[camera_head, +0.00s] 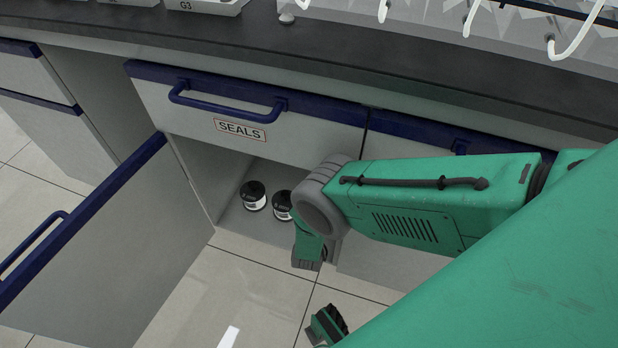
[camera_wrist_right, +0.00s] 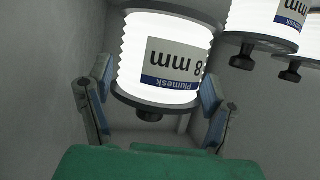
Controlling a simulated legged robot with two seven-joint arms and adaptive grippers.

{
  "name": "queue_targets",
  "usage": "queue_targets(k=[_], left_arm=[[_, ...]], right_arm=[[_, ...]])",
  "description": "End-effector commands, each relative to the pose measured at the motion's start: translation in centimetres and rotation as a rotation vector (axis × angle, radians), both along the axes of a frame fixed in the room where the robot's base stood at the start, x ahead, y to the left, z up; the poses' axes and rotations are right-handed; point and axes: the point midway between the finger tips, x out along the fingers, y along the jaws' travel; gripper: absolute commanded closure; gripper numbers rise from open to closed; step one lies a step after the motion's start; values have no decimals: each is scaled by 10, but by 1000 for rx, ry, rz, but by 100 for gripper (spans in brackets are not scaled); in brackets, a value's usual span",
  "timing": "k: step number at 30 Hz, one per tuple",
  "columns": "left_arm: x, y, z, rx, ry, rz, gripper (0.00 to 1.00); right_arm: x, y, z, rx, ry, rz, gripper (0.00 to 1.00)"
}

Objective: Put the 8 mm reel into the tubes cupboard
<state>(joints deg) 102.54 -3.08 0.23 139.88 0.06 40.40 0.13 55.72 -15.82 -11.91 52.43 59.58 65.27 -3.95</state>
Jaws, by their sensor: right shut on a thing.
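The 8 mm reel (camera_wrist_right: 165,62) is a bright white ribbed spool with a dark flange and knob, labelled "8 mm Plumesk". It appears upside down in the right wrist view. My right gripper (camera_wrist_right: 156,80) is shut on it, with one finger on each side. In the head view my right arm reaches into the open cupboard (camera_head: 238,222) under the SEALS drawer, and the wrist hides the held reel. I cannot tell whether the reel touches the cupboard floor.
Two dark-topped reels, one at the left (camera_head: 253,196) and one beside my wrist (camera_head: 283,205), stand in the cupboard. Its door (camera_head: 105,255) is swung open at the left. The SEALS drawer (camera_head: 230,115) is shut above. The dark worktop (camera_head: 250,45) lies higher up.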

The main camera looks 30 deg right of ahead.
Motion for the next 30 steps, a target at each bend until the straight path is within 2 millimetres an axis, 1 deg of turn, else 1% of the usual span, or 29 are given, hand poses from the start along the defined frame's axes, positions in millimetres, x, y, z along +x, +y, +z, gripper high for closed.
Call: queue_targets(k=[1,3,10,15,17,22,26,27,28,29,30], left_arm=[[0,0,-13,0,1,0,0],[-1,0,-19,0,1,0,0],[0,-1,-29,-1,-1,-1,0],[0,-1,-47,-1,0,-2,0],[0,-1,-49,-1,0,-1,0],[0,0,-47,0,0,-1,0],[0,0,-46,0,0,-1,0],[0,0,-46,0,0,-1,0],[0,0,-46,0,0,-1,0],[0,0,-46,0,0,-1,0],[0,-1,-46,-1,0,-1,0]], right_arm=[[0,-2,-17,1,-1,-1,62],[0,-4,-29,8,-1,-2,62],[0,-6,-47,14,-1,-1,62],[0,-5,-71,7,-1,-1,62],[1,-4,-74,4,-1,-1,62],[1,-4,-71,7,0,0,62],[0,-5,-75,9,0,-2,62],[0,-5,-76,11,1,-1,22],[0,-5,-76,11,1,-1,12],[0,-5,-76,12,2,-1,5],[0,-4,-76,11,1,-1,5]])
